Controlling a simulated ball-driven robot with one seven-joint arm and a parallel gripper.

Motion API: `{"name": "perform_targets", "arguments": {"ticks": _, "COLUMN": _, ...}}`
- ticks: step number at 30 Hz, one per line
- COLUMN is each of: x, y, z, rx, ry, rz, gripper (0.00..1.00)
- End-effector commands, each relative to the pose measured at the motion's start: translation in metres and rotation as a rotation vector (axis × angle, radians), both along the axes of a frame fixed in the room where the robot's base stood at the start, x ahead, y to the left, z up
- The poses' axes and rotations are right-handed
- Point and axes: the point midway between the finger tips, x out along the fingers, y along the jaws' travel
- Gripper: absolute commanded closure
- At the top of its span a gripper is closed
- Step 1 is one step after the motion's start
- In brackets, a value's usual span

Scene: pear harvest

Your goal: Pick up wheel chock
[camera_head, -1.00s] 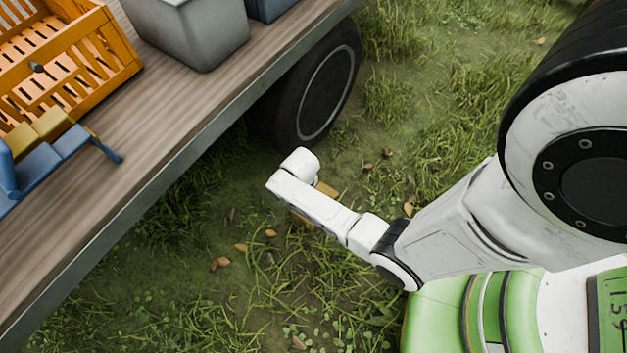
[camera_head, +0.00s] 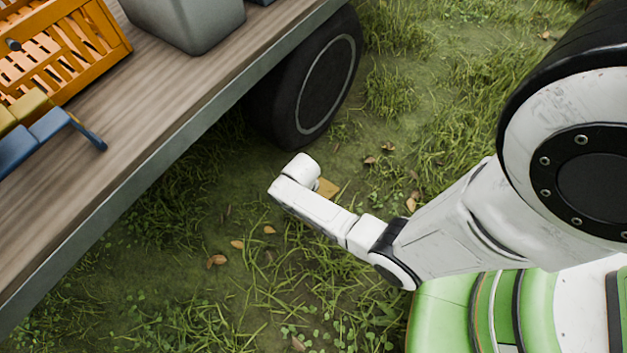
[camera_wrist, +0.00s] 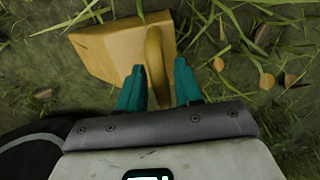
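The wheel chock (camera_wrist: 110,50) is a yellow block with a curved handle (camera_wrist: 154,48). It lies on the grass at the top of the wrist view. In the head view, only a small part of the chock (camera_head: 328,188) shows beside the end of my arm. My gripper (camera_wrist: 158,66) has two teal fingers that stand apart, one on each side of the handle. The handle lies nearer the left finger, and a gap shows at the right finger. My arm hides the fingers in the head view.
A trailer with a wooden bed (camera_head: 150,110) and a black wheel (camera_head: 305,95) stands beyond my arm. An orange crate (camera_head: 75,60), a grey bin (camera_head: 190,20) and a blue-and-yellow object (camera_head: 40,135) are on it. Grass and fallen leaves surround the chock.

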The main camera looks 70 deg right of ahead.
Motion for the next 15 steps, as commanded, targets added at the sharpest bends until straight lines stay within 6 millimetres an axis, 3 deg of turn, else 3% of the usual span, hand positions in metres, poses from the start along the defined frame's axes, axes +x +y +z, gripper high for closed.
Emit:
{"name": "perform_targets", "arguments": {"ticks": 10, "x": -0.0003, "y": 0.0001, "z": -0.0001, "rx": 0.000, "ry": 0.001, "rz": 0.000, "gripper": 0.99}}
{"name": "perform_targets", "arguments": {"ticks": 15, "x": -0.0004, "y": 0.0001, "z": -0.0001, "rx": 0.000, "ry": 0.001, "rz": 0.000, "gripper": 1.00}}
